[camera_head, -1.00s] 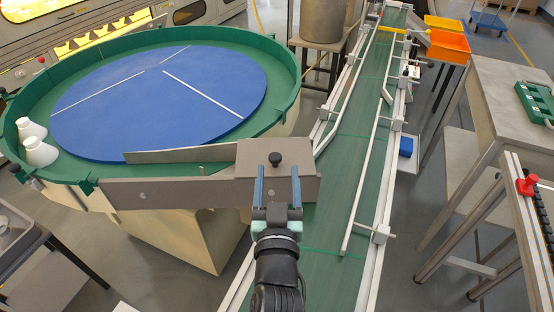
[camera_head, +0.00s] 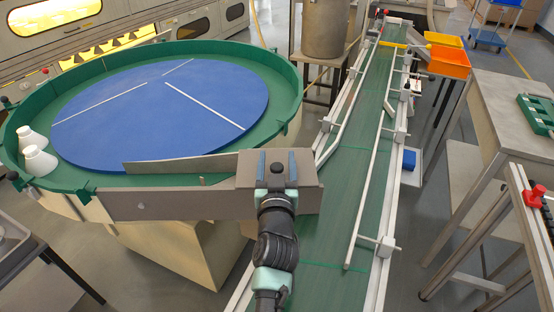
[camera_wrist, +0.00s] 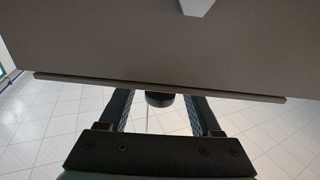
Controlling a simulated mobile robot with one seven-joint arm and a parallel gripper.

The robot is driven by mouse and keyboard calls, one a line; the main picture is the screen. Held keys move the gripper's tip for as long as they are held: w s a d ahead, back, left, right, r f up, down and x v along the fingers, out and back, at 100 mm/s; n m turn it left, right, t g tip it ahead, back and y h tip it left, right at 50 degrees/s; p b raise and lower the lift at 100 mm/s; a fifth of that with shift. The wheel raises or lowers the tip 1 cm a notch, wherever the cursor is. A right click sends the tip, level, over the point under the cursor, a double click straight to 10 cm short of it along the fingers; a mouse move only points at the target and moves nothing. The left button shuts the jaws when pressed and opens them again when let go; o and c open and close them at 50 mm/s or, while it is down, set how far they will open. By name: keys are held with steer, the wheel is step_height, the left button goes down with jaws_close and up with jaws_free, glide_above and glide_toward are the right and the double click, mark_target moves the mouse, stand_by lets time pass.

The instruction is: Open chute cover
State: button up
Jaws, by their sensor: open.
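The grey chute cover (camera_head: 308,180) sits flat over the chute at the front right of the round turntable, beside the conveyor. It looks closed. My gripper (camera_head: 277,166) is at the cover, its two fingers apart. The cover's black knob is mostly hidden by the gripper in the head view. In the wrist view a grey panel fills the top, and a dark round knob (camera_wrist: 158,99) shows at its lower edge, between the open fingers of my gripper (camera_wrist: 160,108). I cannot tell whether the fingers touch it.
The blue turntable (camera_head: 150,105) has a green rim (camera_head: 285,75). Two white bottles (camera_head: 38,158) stand at its left side. A green conveyor (camera_head: 350,170) with metal guide rails runs along the right of the cover. A table (camera_head: 500,90) stands farther right.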

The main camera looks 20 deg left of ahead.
steer(key=shift+w+a, duration=0.2)
steer(key=shift+w, duration=0.25)
jaws_close()
stand_by(1.2)
